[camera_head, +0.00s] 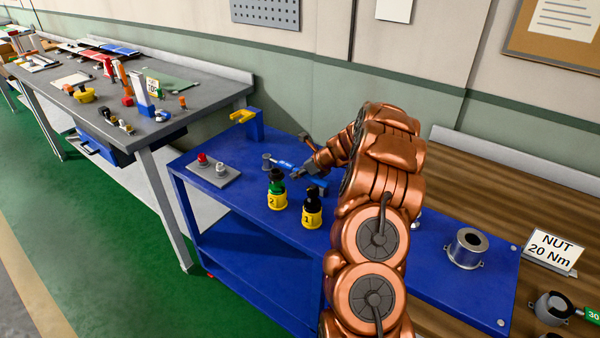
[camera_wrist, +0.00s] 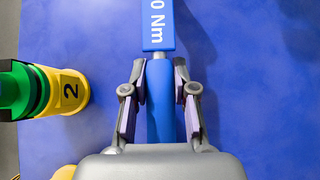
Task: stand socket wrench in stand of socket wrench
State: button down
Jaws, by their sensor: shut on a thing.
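The socket wrench (camera_head: 285,163) has a blue handle and a grey head, which points left in the head view. In the wrist view the wrench (camera_wrist: 159,30) runs up the middle with a white "0 Nm" label. My gripper (camera_wrist: 160,105) is shut on its blue handle, one finger on each side; in the head view my gripper (camera_head: 302,172) is over the blue cart top. A shadow falls to the wrench's right. A blue upright with a yellow forked top (camera_head: 245,118) stands at the cart's back left corner, apart from the wrench. I cannot tell for sure that it is the stand.
Bottles numbered 2 (camera_head: 277,190) and 1 (camera_head: 311,207) stand at the cart's front edge, close to my gripper. A grey plate (camera_head: 214,170) with red and grey pieces lies left. A metal housing (camera_head: 466,248) sits right. A cluttered grey bench (camera_head: 200,100) is beyond.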

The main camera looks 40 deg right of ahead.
jog(key=c, duration=0.8)
grip_release()
jog(key=shift+c, duration=0.2)
jog(key=v, duration=1.2)
jog(key=shift+w+r, duration=0.1)
